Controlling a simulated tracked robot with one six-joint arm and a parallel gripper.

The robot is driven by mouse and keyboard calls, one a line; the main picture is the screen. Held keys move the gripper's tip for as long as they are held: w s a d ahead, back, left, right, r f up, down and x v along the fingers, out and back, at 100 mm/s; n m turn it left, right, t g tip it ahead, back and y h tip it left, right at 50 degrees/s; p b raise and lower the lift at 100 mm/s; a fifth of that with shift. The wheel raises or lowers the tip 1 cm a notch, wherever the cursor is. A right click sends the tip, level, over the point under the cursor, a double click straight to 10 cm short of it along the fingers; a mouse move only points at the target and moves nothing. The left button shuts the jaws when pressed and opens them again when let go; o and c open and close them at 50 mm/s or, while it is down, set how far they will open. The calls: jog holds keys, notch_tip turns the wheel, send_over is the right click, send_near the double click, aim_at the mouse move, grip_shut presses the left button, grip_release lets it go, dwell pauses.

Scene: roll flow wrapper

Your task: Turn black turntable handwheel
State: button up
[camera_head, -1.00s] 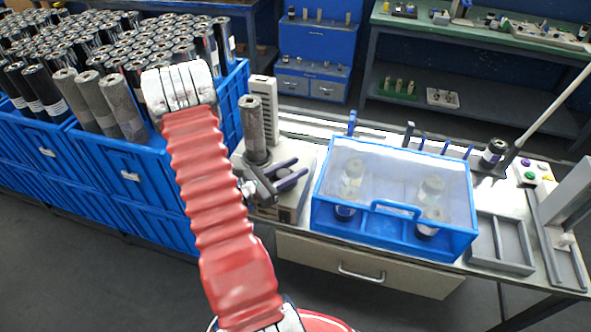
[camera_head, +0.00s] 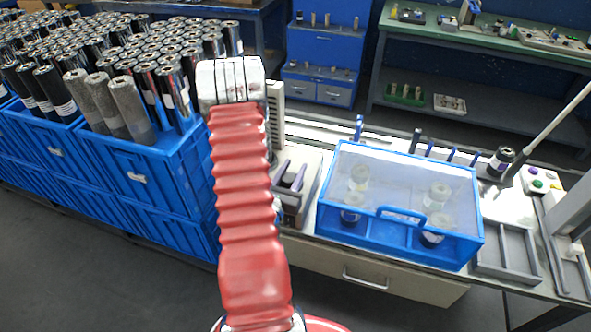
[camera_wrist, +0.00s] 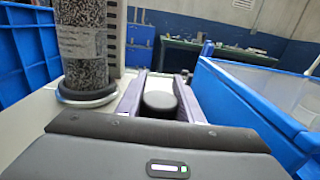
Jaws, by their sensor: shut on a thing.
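The black handwheel (camera_wrist: 160,99) shows in the wrist view as a dark rounded knob between my two purple fingers. My gripper (camera_wrist: 161,92) is shut on it, one finger along each side. In the head view my gripper (camera_head: 290,178) is low over the turntable unit at the bench's left end, and the handwheel cannot be made out there. The turntable (camera_wrist: 90,93), with a dark rim, is left of my fingers in the wrist view. A speckled grey roll (camera_wrist: 83,38) with a pale label stands upright on it. My arm hides most of the roll in the head view.
A blue case with a clear lid (camera_head: 400,222) stands close right of my gripper; its wall (camera_wrist: 245,105) is near in the wrist view. Blue crates (camera_head: 160,178) full of rolls stand at left. A pale slotted column (camera_head: 276,112) rises behind the turntable.

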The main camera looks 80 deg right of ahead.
jog(key=shift+w+n+t, duration=0.15)
jog(key=shift+n+t, duration=0.45)
jog(key=shift+t, duration=0.2)
jog(key=shift+w+t, duration=0.1)
jog(key=shift+t, duration=0.2)
jog(key=o, duration=1.1)
jog(key=shift+c, duration=0.2)
jog(key=shift+r, duration=0.1)
